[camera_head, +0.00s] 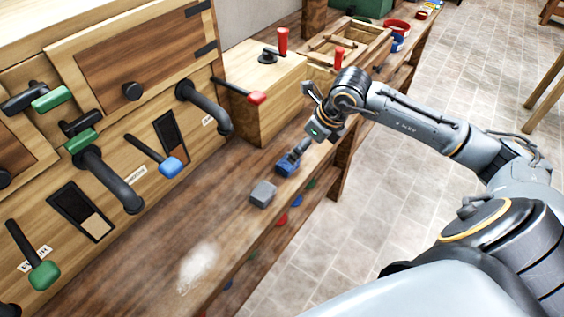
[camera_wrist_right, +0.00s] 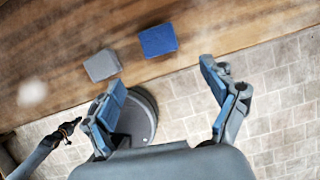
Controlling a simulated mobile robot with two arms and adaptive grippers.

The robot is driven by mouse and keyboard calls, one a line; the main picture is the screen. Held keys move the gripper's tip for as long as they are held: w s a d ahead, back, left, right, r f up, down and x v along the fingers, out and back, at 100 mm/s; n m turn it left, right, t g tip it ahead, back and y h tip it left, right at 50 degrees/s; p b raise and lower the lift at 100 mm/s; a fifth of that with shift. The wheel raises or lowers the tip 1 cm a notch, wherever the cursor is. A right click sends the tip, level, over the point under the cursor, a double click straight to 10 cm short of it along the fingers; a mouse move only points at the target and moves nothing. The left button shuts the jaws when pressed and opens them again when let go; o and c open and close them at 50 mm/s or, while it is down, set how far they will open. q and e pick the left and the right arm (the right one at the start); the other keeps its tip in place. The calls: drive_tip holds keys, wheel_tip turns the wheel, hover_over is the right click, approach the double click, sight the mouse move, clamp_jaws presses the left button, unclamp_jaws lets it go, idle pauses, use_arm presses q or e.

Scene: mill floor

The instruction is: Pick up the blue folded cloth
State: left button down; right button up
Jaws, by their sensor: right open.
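The blue folded cloth (camera_head: 288,169) lies on the wooden bench top close to its front edge. It also shows in the right wrist view (camera_wrist_right: 158,40) as a flat blue square. My right gripper (camera_head: 298,124) is open and empty. In the right wrist view its two blue-padded fingers (camera_wrist_right: 162,75) are spread wide, with the cloth beyond the tips. In the head view one finger overlaps the cloth's upper part; I cannot tell whether they touch.
A grey folded piece (camera_head: 263,193) lies beside the cloth, and a white powdery patch (camera_head: 198,264) farther left. A wooden machine (camera_head: 140,70) with levers and black pipes backs the bench. A wooden box (camera_head: 262,105) stands behind the gripper. Tiled floor (camera_head: 370,215) is open in front.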

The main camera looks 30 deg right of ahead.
sight(289, 163)
drive_tip(key=x, duration=0.4)
drive_tip(key=shift+w+a+f, duration=0.1)
drive_tip(key=shift+w+f, duration=0.1)
drive_tip(key=shift+w+f+p, duration=0.2)
drive_tip(key=shift+f+p, duration=0.1)
drive_tip(key=shift+f, duration=0.1)
drive_tip(key=x, duration=0.3)
drive_tip(key=p+x, duration=0.1)
drive_tip(key=x, duration=0.1)
drive_tip(key=shift+w+a+r, duration=0.15)
drive_tip(key=shift+w+a, duration=0.05)
drive_tip(key=shift+a, duration=0.05)
drive_tip(key=shift+c, duration=0.6)
use_arm(q)
drive_tip(key=shift+w+d+r, duration=0.1)
drive_tip(key=shift+w+r, duration=0.15)
drive_tip(key=shift+r, duration=0.75)
use_arm(e)
drive_tip(key=c, duration=1.1)
